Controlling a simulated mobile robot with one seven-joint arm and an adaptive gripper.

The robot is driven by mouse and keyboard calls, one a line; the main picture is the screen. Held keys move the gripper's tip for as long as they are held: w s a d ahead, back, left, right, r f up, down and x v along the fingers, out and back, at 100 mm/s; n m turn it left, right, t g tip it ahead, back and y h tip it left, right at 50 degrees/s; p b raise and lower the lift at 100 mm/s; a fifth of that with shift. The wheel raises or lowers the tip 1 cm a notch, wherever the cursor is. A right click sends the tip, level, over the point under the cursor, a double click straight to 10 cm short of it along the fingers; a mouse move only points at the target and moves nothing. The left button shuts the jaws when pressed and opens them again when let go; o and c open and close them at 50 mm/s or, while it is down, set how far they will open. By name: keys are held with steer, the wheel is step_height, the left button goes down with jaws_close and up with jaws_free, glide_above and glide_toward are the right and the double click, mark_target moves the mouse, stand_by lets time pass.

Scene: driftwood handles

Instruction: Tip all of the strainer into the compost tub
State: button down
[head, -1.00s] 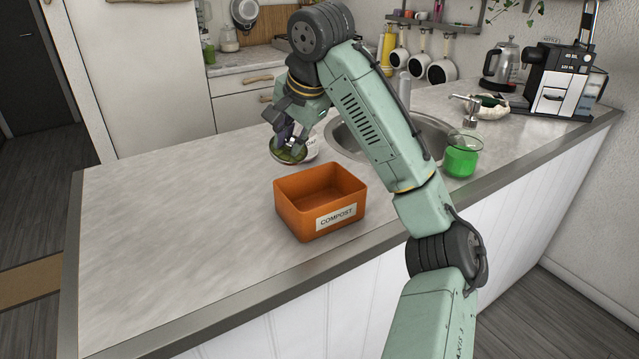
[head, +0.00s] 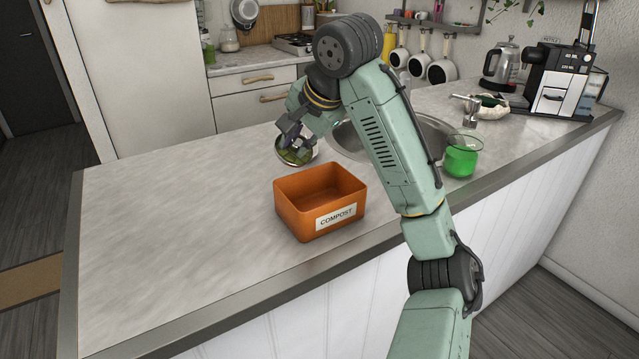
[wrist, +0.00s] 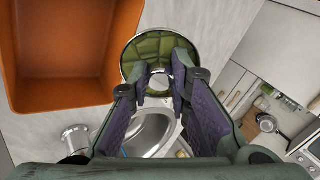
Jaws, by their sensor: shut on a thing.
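The strainer (head: 297,153) is a small round metal bowl with green contents. It is held above the counter, just behind the compost tub, and looks tilted. In the wrist view the strainer (wrist: 150,47) shows its green inside beyond my fingertips. My gripper (head: 288,139) is shut on the strainer's near side; the wrist view shows both fingers (wrist: 160,88) closing on it. The orange compost tub (head: 337,216), labelled COMPOST, stands upright on the counter. Its visible inside is bare in the wrist view (wrist: 65,50).
The sink (head: 432,130) lies to the right, behind my arm. A glass of green liquid (head: 461,158) stands near the counter's right edge. A kettle (head: 501,64) and coffee machine (head: 562,82) stand at the back right. The counter left of the tub is clear.

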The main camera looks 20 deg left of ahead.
steer(key=shift+s+d+r+t+y, duration=0.1)
steer(key=shift+s+d+t+y, duration=0.2)
steer(key=shift+d+y, duration=0.2)
steer(key=shift+s+d+r+t+y, duration=0.15)
steer(key=shift+d+t+y, duration=0.15)
steer(key=shift+d+y, duration=0.2)
stand_by(0.9)
steer(key=shift+s+d+f+t+y, duration=0.1)
steer(key=shift+d+t+y, duration=0.25)
steer(key=shift+y, duration=0.35)
steer(key=shift+s+d+t+y, duration=0.2)
steer(key=shift+t+y, duration=0.1)
steer(key=shift+y, duration=0.4)
steer(key=shift+s+d+f+t+y, duration=0.1)
steer(key=shift+d+t+y, duration=0.25)
steer(key=shift+y, duration=0.35)
stand_by(1.6)
steer(key=shift+a+r, duration=0.1)
steer(key=g+h, duration=0.1)
steer(key=a+h, duration=0.1)
steer(key=h, duration=0.1)
steer(key=shift+w+a+g, duration=0.15)
steer(key=shift+w+g, duration=0.2)
steer(key=shift+g, duration=0.05)
steer(key=shift+h, duration=0.3)
